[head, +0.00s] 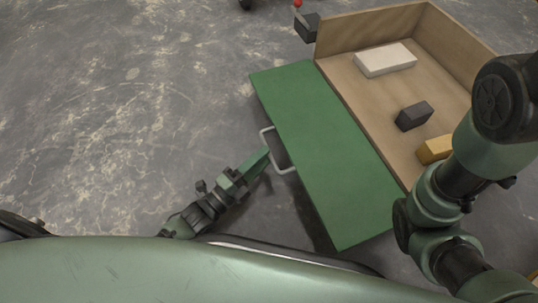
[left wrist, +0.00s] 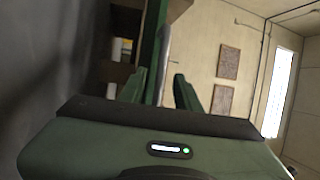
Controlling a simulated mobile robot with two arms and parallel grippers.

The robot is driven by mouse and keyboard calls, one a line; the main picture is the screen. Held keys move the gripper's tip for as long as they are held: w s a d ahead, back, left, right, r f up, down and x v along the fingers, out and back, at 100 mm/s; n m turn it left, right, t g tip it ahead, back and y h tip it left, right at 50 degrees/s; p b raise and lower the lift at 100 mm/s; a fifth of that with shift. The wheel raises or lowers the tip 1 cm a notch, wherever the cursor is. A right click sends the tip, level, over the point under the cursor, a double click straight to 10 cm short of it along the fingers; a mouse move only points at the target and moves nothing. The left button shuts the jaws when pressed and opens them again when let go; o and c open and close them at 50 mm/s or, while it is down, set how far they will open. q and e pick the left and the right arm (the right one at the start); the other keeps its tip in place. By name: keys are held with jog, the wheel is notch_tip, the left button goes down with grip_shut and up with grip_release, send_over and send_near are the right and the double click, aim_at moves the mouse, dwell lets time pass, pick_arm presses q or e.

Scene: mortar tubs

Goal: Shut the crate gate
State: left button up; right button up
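The wooden crate (head: 369,32) stands at the upper right in the head view. Its green gate (head: 325,150) is folded down and open, reaching out from the crate's near-left side. A pale U-shaped handle (head: 267,140) sticks out from the gate's outer edge. My left gripper (head: 266,158) is at this handle. In the left wrist view its two green fingers (left wrist: 160,88) are apart. A grey bar of the handle (left wrist: 164,58) and the green gate edge (left wrist: 150,45) show between or just beyond them; contact cannot be told. My right gripper is out of view.
In the crate lie a white block (head: 385,59), a dark block (head: 414,116) and a yellow block (head: 434,150). My right arm covers the crate's right side. The concrete floor (head: 120,100) at left is clear.

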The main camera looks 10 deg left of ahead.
pick_arm(q)
jog(key=shift+b+x, duration=0.45)
jog(key=shift+x, duration=0.85)
jog(key=shift+s, duration=0.1)
grip_shut()
dwell(0.4)
